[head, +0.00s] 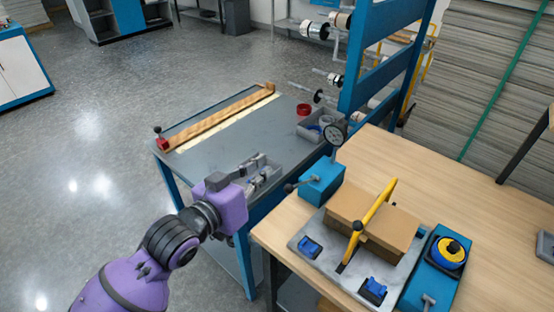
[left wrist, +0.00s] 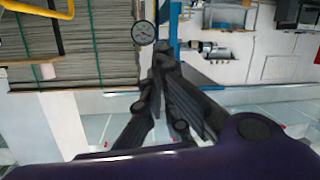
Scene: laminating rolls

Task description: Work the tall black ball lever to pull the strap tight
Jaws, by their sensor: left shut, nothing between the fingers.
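A blue tensioner box (head: 322,183) stands at the left corner of the wooden bench, with a round dial gauge (head: 335,133) above it. A lever with a dark ball end (head: 289,187) sticks out from the box toward the left. The gauge also shows in the left wrist view (left wrist: 144,32). A yellow strap (head: 374,208) runs over a brown cardboard box (head: 398,226) on a grey plate. My left gripper (head: 259,162) is shut and empty, left of the lever and apart from it. Its closed fingers also show in the left wrist view (left wrist: 163,52). My right gripper is out of view.
A blue unit (head: 418,282) with a yellow and blue reel (head: 450,251) stands right of the plate. The grey table (head: 215,150) behind my gripper holds a long wooden bar (head: 215,120), a tray and red cup. A blue frame (head: 388,58) rises behind. The bench's right side is largely clear.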

